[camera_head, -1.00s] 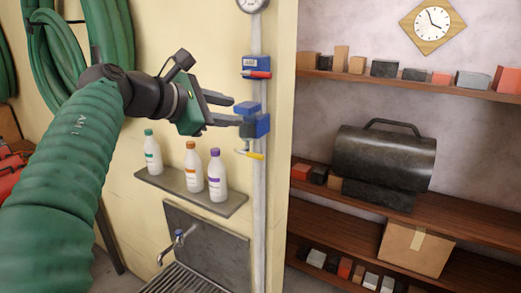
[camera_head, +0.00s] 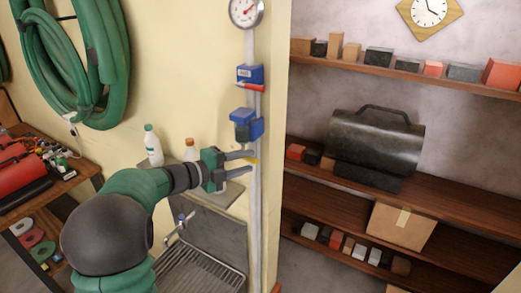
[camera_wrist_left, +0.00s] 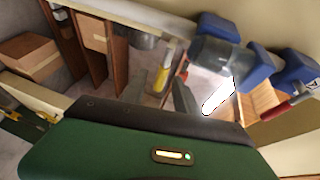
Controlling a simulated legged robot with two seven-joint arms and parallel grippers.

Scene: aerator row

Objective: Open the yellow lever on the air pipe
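The air pipe (camera_head: 257,190) runs upright near the wall's corner. The yellow lever (camera_head: 252,160) shows only as a small strip at the pipe, below the lower blue valve body (camera_head: 246,124). My left gripper (camera_head: 250,161) is open, its two fingers reaching from the left, one above the other, with the lever at their tips. The fingers partly hide the lever, and I cannot tell whether they touch it. In the left wrist view, the yellow lever (camera_wrist_left: 163,74) stands just beyond the gripper's dark edge, beside a grey finger. My right gripper is not in view.
A second blue valve with a red lever (camera_head: 250,87) and a round gauge (camera_head: 246,11) sit higher on the pipe. Bottles (camera_head: 153,146) stand on a small ledge behind my gripper, above a sink (camera_head: 195,275). Wooden shelves (camera_head: 450,205) lie right of the wall corner.

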